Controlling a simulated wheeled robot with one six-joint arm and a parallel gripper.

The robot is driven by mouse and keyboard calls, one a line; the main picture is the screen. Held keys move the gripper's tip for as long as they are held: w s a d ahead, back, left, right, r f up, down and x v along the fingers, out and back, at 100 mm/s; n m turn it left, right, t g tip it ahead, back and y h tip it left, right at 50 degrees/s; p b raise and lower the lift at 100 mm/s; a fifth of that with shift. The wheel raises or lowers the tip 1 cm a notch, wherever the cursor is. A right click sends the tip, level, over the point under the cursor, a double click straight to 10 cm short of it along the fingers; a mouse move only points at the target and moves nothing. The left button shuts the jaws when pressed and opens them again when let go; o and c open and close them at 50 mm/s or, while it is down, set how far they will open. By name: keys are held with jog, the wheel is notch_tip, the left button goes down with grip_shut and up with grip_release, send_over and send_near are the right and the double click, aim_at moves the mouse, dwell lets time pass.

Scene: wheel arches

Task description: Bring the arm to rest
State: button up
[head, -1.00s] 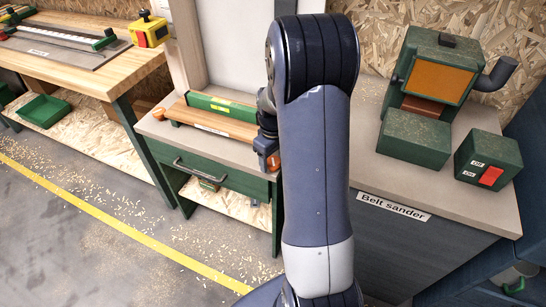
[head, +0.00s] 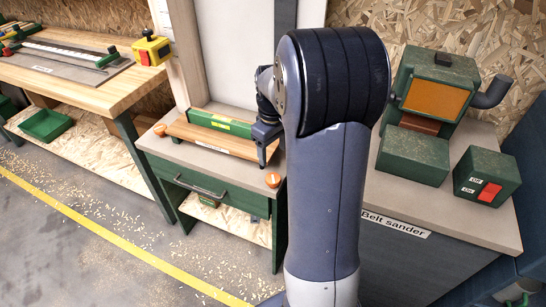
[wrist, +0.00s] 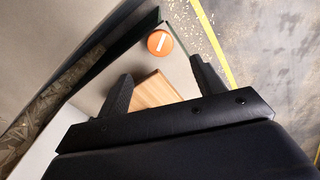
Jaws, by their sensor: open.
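My gripper (head: 264,150) hangs over the right end of the small green bench, partly hidden behind my own arm in the head view. In the head view an orange knob (head: 273,180) sits on the bench's front right corner, just below my gripper. My arm rises in the middle of the head view and bends at the top.
The bench top (head: 180,152) carries a wooden board (head: 200,136) with a green and yellow bar (head: 221,124) and another orange knob (head: 160,130) at left. The belt sander (head: 432,95) and switch box (head: 487,177) stand at right. A wooden workbench (head: 95,95) is at left; open floor lies in front.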

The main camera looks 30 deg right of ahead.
aim_at(273, 178)
dwell(0.3)
notch_tip(273, 178, down, 11)
jog(key=shift+r+b, duration=0.1)
jog(key=shift+b, duration=0.3)
dwell(0.3)
jog(key=shift+r, duration=0.2)
